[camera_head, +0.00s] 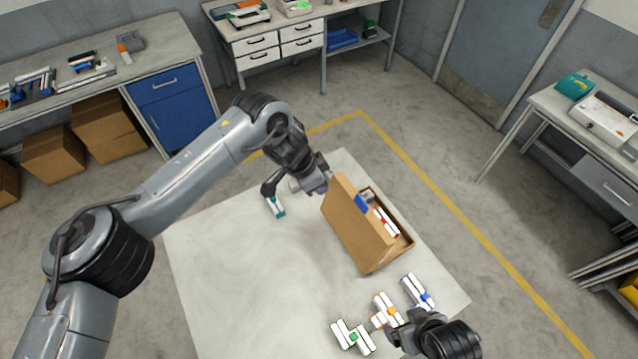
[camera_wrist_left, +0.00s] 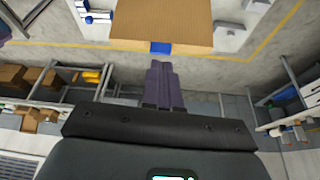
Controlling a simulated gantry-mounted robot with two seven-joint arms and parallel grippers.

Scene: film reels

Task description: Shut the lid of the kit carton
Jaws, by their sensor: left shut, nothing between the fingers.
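The brown kit carton (camera_head: 398,243) sits on the pale table, its lid (camera_head: 350,228) standing up steeply on the left side, so the carton is open. A blue tab (camera_head: 361,203) is on the lid's edge. Red-and-white pieces (camera_head: 386,221) show inside. My left gripper (camera_head: 322,182) is by the lid's upper edge; its fingertips are not clear there. In the left wrist view the fingers (camera_wrist_left: 161,68) are shut and empty, just short of the lid (camera_wrist_left: 165,22) and its blue tab (camera_wrist_left: 160,47). My right gripper (camera_head: 396,326) is at the bottom, its fingers unclear.
White pieces with an orange part (camera_head: 385,309), a blue part (camera_head: 418,291) and a green part (camera_head: 352,337) lie at the table's front right. A teal-and-white piece (camera_head: 276,207) lies near the left arm. The table's left part (camera_head: 225,270) is clear.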

